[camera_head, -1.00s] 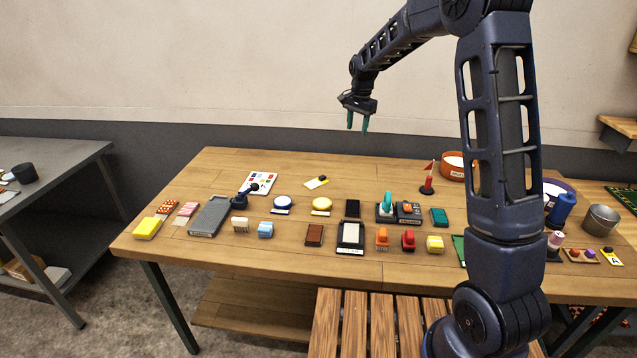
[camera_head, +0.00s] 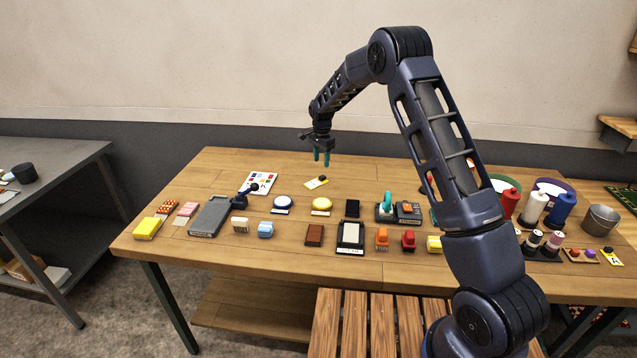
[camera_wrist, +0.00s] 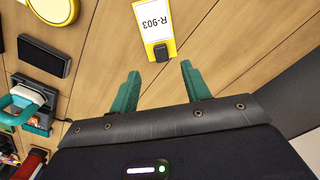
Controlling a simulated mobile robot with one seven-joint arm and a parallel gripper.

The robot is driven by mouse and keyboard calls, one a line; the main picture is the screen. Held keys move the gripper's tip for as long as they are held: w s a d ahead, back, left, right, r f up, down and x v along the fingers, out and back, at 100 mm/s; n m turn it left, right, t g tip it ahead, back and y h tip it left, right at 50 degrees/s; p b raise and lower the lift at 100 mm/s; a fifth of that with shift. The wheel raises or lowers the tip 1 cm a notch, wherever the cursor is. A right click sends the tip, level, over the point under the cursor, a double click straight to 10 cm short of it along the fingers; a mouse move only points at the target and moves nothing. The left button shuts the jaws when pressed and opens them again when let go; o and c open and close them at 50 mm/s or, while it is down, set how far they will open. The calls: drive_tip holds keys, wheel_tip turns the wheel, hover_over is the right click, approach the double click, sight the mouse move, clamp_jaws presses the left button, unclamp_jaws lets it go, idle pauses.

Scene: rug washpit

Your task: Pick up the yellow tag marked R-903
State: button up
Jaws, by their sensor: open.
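The yellow tag marked R-903 (camera_head: 316,183) lies flat near the back of the wooden table. It has a white label and a black clip-like piece at one end. In the wrist view the tag (camera_wrist: 154,25) is at the top centre, its lettering upside down. My gripper (camera_head: 321,158) is above the table, over the tag and a little behind it in the head view. Its teal fingers (camera_wrist: 160,85) are apart with nothing between them, and the tag's black end lies just beyond the fingertips in the wrist view.
A white card with coloured squares (camera_head: 261,182) lies left of the tag. A round yellow-topped piece (camera_head: 321,204) and a black block (camera_head: 352,207) lie in front. Another yellow tag (camera_head: 611,257) is at the far right. Bare wood surrounds the R-903 tag.

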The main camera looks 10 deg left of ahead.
sight(322, 176)
drive_tip(key=shift+w+d+f, duration=0.1)
drive_tip(key=shift+w+f, duration=0.05)
drive_tip(key=shift+f, duration=1.85)
drive_tip(key=shift+w+d+f, duration=0.1)
drive_tip(key=shift+w+f, duration=0.05)
drive_tip(key=shift+f, duration=1.8)
clamp_jaws()
